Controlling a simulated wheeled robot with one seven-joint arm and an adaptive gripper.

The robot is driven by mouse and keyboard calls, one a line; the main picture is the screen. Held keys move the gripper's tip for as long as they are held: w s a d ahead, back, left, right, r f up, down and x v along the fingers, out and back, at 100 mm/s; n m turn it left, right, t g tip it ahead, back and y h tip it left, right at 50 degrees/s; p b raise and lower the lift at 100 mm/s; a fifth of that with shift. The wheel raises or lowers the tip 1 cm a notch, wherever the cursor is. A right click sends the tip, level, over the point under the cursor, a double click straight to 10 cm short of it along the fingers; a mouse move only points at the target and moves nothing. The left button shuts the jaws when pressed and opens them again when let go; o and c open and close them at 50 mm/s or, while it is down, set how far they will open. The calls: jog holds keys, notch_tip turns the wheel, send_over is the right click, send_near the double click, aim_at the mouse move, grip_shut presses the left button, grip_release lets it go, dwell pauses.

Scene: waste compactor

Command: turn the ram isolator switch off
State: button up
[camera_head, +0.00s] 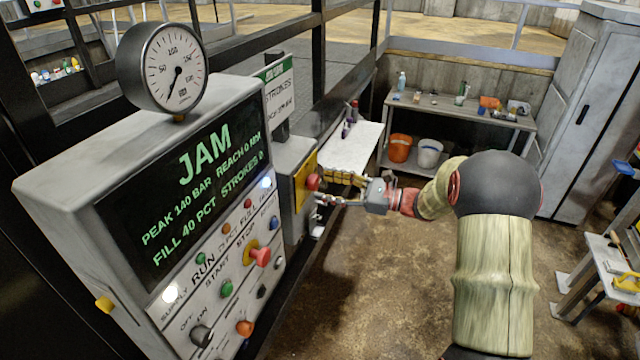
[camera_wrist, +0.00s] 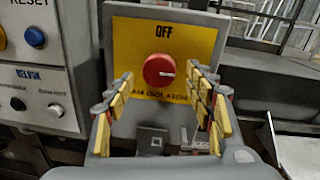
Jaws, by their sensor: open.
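The ram isolator switch is a red round knob (camera_wrist: 158,70) on a yellow plate (camera_wrist: 199,40) marked OFF at the top. A white line on the knob points to the right, not up at OFF. The lower lettering is partly hidden by my fingers. In the head view, the knob (camera_head: 313,182) sticks out of the plate (camera_head: 299,187) on the grey box beside the display panel. My gripper (camera_wrist: 160,82) is open, with its yellow-padded fingers to the left and right of the knob in the wrist view. In the head view, my gripper (camera_head: 323,188) is close in front of the knob; I cannot tell whether it touches.
The control panel (camera_head: 190,180) shows JAM, with buttons and a red stop button (camera_head: 260,256) below. A pressure gauge (camera_head: 163,66) stands on top. A white-topped surface (camera_head: 350,150) lies behind my gripper.

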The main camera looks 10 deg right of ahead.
jog(key=shift+x, duration=1.3)
jog(key=shift+c, duration=0.9)
jog(key=c, duration=1)
